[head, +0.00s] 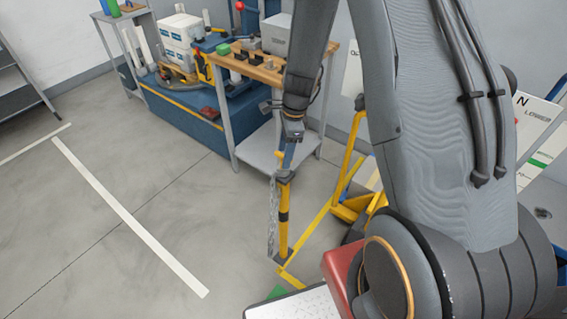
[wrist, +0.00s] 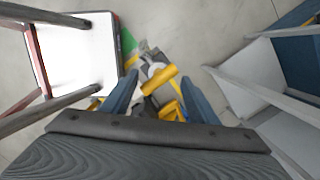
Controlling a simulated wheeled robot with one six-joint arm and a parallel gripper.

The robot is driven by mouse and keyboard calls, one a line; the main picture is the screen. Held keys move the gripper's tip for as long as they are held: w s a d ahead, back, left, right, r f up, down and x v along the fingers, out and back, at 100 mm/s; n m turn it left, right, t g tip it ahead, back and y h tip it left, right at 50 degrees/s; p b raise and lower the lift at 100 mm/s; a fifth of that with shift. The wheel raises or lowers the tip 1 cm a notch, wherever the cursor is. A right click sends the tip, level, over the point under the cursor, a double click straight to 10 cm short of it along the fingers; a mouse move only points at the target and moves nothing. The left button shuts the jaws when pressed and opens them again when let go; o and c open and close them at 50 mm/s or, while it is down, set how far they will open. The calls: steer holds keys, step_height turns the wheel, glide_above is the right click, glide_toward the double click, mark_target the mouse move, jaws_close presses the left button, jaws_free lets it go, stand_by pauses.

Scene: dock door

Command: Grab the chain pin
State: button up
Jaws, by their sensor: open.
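My gripper (head: 288,156) points down above a yellow post (head: 283,222) with a black band. In the wrist view the blue fingers of my gripper (wrist: 160,78) are spread apart, with nothing clamped. A yellow bar-shaped piece (wrist: 160,77) with a pale ring beside it shows in the gap between them, lower down. It may be the chain pin, but I cannot tell it surely from the post top. A grey chain (head: 271,218) hangs along the left of the post. The contact between fingers and post top is not clear.
A wooden-topped workbench (head: 262,72) and a blue platform (head: 185,112) stand behind. A white-topped surface with a red edge (wrist: 85,60) lies left in the wrist view. Open floor (head: 170,190) is at left.

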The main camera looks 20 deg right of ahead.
steer(key=shift+a+f+p, duration=0.15)
steer(key=shift+f+p, duration=0.25)
steer(key=shift+f, duration=0.8)
steer(key=shift+a+f+p, duration=0.1)
steer(key=shift+f+p, duration=0.25)
steer(key=shift+f, duration=0.85)
steer(key=shift+c, duration=0.4)
steer(key=shift+s, duration=0.1)
steer(key=c, duration=1.1)
steer(key=shift+c, duration=0.2)
steer(key=shift+r, duration=0.15)
